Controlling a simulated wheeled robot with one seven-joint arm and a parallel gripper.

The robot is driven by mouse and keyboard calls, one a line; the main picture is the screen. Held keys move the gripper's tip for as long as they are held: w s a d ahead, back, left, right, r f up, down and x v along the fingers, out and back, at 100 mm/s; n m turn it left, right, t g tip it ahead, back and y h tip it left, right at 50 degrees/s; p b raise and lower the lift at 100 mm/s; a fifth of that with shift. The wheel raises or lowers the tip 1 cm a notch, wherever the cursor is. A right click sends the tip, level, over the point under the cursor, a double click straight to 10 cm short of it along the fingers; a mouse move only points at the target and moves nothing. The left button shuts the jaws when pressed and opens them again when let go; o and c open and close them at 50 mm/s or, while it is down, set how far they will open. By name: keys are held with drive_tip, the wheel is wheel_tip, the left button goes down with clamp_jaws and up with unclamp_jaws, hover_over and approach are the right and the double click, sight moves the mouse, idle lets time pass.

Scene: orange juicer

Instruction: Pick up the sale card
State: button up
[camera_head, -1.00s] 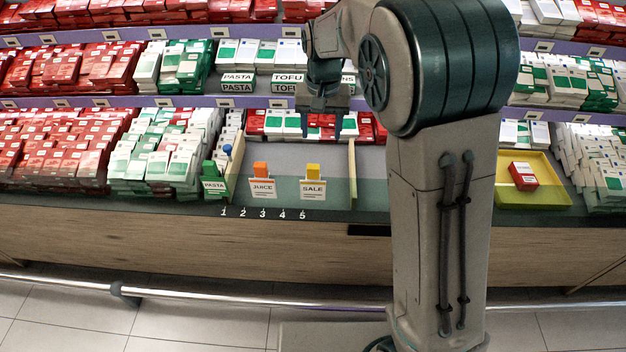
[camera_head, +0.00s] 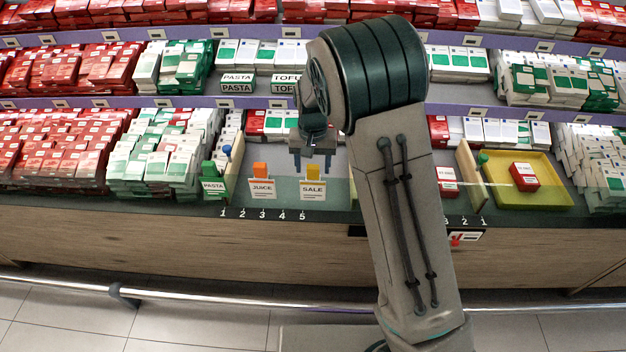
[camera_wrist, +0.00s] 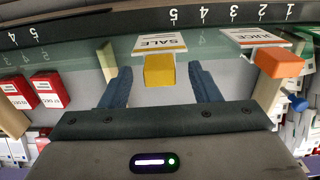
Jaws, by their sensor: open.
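The sale card (camera_head: 313,190) is a white card with a yellow block on top, standing at the front of the shelf by the number 5. In the wrist view the sale card (camera_wrist: 160,44) shows upside down with its yellow block (camera_wrist: 159,71) toward me. My gripper (camera_head: 312,162) is just behind and above the card, pointing down. In the wrist view my open gripper (camera_wrist: 160,82) has one blue finger on each side of the yellow block, with gaps on both sides. I cannot tell whether the fingers reach the block's depth.
The juice card (camera_head: 262,188) with an orange block stands left of the sale card. A pasta card (camera_head: 213,187) with a green block is further left, by a wooden divider (camera_head: 234,165). A yellow tray (camera_head: 540,195) holding a red box (camera_head: 524,177) lies at the right.

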wheel_tip(320, 180, down, 2)
drive_tip(key=c, duration=1.1)
drive_tip(key=shift+o, duration=0.2)
